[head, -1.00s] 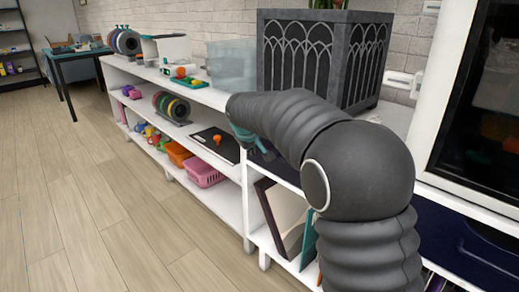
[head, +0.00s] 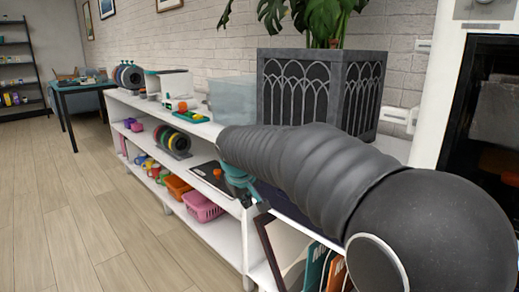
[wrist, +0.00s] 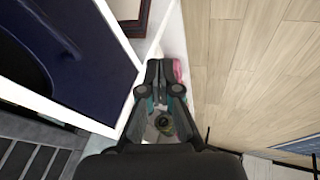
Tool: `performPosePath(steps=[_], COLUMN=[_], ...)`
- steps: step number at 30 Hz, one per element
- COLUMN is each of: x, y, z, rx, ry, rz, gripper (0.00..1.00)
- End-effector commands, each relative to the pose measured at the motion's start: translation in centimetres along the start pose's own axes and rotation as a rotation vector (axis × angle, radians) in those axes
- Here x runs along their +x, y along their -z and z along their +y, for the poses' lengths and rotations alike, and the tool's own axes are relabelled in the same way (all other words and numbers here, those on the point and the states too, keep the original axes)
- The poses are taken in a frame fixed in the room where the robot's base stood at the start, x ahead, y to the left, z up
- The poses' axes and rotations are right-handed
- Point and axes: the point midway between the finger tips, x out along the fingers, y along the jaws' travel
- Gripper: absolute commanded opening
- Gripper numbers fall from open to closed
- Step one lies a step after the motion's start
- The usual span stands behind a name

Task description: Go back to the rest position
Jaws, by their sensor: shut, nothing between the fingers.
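My gripper (wrist: 163,72) shows in the middle of the wrist view, its dark fingers together with nothing between them. In the head view a small teal part of it (head: 240,180) shows below the far end of my dark ribbed arm, in front of the white shelf unit (head: 228,236). The fingertips are hard to make out there. My arm stretches from the lower right toward the middle of the picture and hides part of the shelf.
A dark planter (head: 318,95) with a leafy plant stands on the shelf top, close behind my arm. A clear bin (head: 232,100) stands left of it. Pink (head: 202,207) and orange baskets sit on the lower shelf. The wooden floor (head: 90,220) at left is clear.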

Motion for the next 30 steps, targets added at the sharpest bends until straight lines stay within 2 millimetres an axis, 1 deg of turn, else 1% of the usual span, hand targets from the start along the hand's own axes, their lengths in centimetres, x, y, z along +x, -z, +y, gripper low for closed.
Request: performPosePath(steps=[1,4,8,9,11,12,18,24,27,30], x=[-0.3,-0.8,-2.0,-2.5,-3.1,-3.5,-5.4,-6.9,-7.6,-8.5], y=[-2.0,-6.0,-11.4,-13.2,-15.8,-17.5,-25.2,-31.7,-34.1,-35.5], z=[-0.2,-0.4,-0.5,-0.5,-0.5,-0.6,-1.3,-2.1,-2.3,-2.0], rx=[0.022,0.071,0.147,0.172,0.212,0.238,0.368,0.488,0.538,0.575], ry=[0.017,0.049,0.083,0.092,0.104,0.111,0.132,0.129,0.113,0.089], rz=[-0.017,-0.050,-0.081,-0.088,-0.098,-0.102,-0.109,-0.086,-0.062,-0.030], gripper=[0.00,0.00,0.00,0.00,0.00,0.00,0.00,0.00,0.00,0.00])
